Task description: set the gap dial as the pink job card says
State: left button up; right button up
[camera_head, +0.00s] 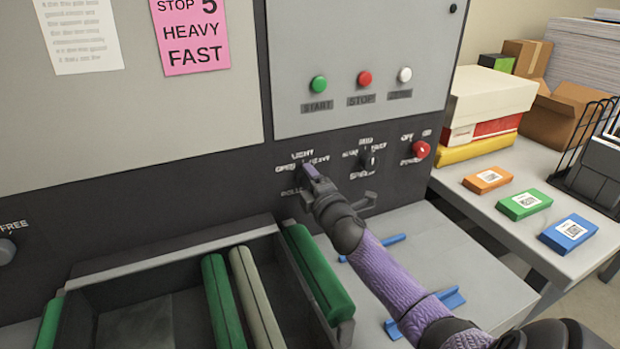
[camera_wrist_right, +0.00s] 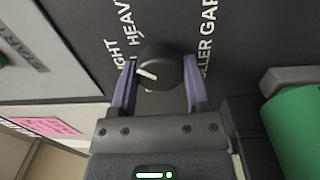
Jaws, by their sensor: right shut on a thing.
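The pink job card (camera_head: 190,45) on the panel reads "STOP 5", "HEAVY", "FAST", its top cut off. The gap dial (camera_wrist_right: 163,60) is a round black knob on the dark panel, beside the ROLLER GAP label (camera_wrist_right: 208,45). My right gripper (camera_head: 312,172) is shut on the dial, one lilac finger on each side. In the head view the gripper hides most of it. In the right wrist view the dial's white pointer is roughly towards LIGHT, with HEAVY printed farther along. My left gripper is out of view.
A second dial (camera_head: 368,161) and a red knob (camera_head: 420,150) sit to the right. Green START (camera_head: 319,84), red STOP (camera_head: 364,78) and white (camera_head: 404,75) buttons are above. Green rollers (camera_head: 318,272) lie below. A side table (camera_head: 470,207) holds boxes.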

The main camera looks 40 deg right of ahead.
jog(key=shift+m+p, duration=0.6)
jog(key=shift+m, duration=1.4)
jog(key=o, duration=1.3)
jog(key=shift+s, duration=0.1)
jog(key=p+v, duration=0.2)
jog(key=v, duration=0.7)
jog(key=shift+s+a+f, duration=0.1)
jog(key=shift+s+a, duration=0.1)
jog(key=shift+s, duration=0.15)
